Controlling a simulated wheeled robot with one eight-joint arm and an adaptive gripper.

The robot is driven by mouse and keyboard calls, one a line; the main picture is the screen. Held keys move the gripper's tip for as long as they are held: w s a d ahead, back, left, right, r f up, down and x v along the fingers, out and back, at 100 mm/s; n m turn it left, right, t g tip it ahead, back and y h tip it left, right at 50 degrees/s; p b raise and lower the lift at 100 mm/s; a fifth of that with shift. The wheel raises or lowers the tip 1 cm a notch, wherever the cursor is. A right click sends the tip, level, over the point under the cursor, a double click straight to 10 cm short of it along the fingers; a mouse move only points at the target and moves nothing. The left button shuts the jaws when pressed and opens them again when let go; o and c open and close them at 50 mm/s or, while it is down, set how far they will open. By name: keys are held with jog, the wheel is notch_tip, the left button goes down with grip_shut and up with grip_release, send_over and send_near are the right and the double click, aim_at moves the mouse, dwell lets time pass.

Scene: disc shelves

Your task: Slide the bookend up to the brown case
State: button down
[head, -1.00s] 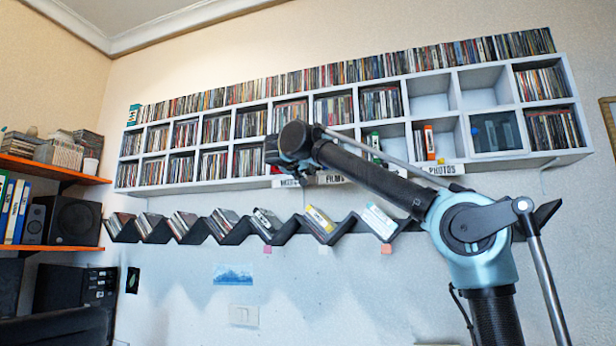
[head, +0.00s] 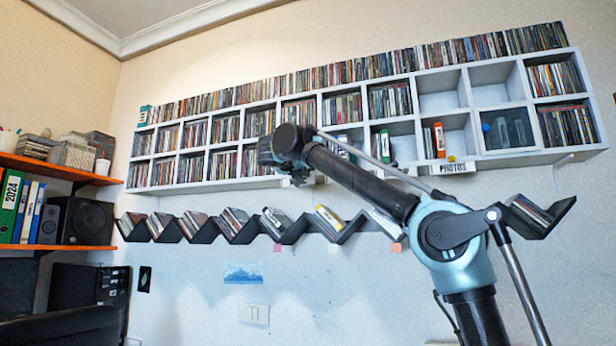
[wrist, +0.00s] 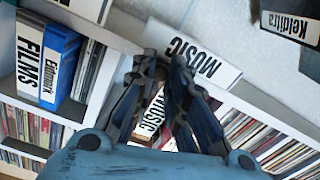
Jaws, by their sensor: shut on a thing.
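My gripper (wrist: 164,64) is at the lower edge of the wall shelf, and it shows small in the head view (head: 292,176). In the wrist view its two dark fingers are closed in on a thin thing, mostly hidden by the fingers; I take it for the bookend but cannot see its outline. A white and red case marked MUSIC (wrist: 151,116) shows between and behind the fingers. A MUSIC label (wrist: 203,59) sits on the shelf edge beside the fingertips. I cannot make out a brown case in either view.
A blue case (wrist: 62,68) and a FILMS case (wrist: 29,58) stand left in the wrist view. Rows of discs (wrist: 265,145) fill the right. A zigzag rack (head: 290,236) hangs below the wall shelf (head: 232,182). Orange shelves (head: 62,170) are far left.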

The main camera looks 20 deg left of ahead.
jog(key=c, duration=1.5)
grip_release()
jog(key=shift+c, duration=0.2)
jog(key=shift+s, duration=0.1)
jog(key=s, duration=1.1)
jog(key=shift+s+a, duration=0.35)
jog(key=shift+a, duration=0.1)
jog(key=shift+f, duration=0.1)
